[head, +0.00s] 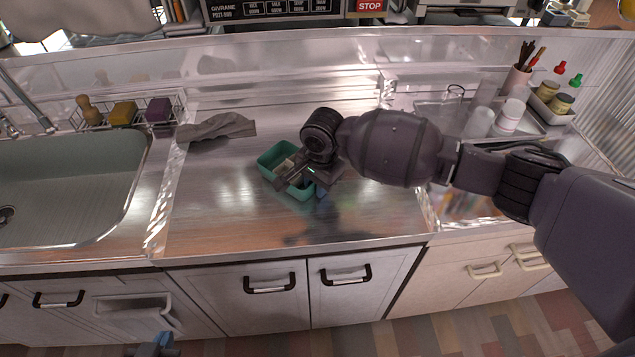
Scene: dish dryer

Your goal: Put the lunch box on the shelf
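The lunch box appears to be the small teal open-topped box (269,159) on the steel counter in the middle of the head view. Something pale and dark shows inside it, partly hidden. My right gripper (306,180) reaches in from the right and is over the box, covering its right part. Its fingers are at the box's near right side, and I cannot tell whether they close on the wall. A small part of my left gripper (156,346) shows at the bottom edge, low in front of the cabinets, away from the box. I cannot tell which ledge is the shelf.
A grey cloth (216,127) lies left of the box. The sink (70,185) and a wire rack (172,122) with sponges are further left. Cups (510,117) and jars (560,103) stand at the right.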

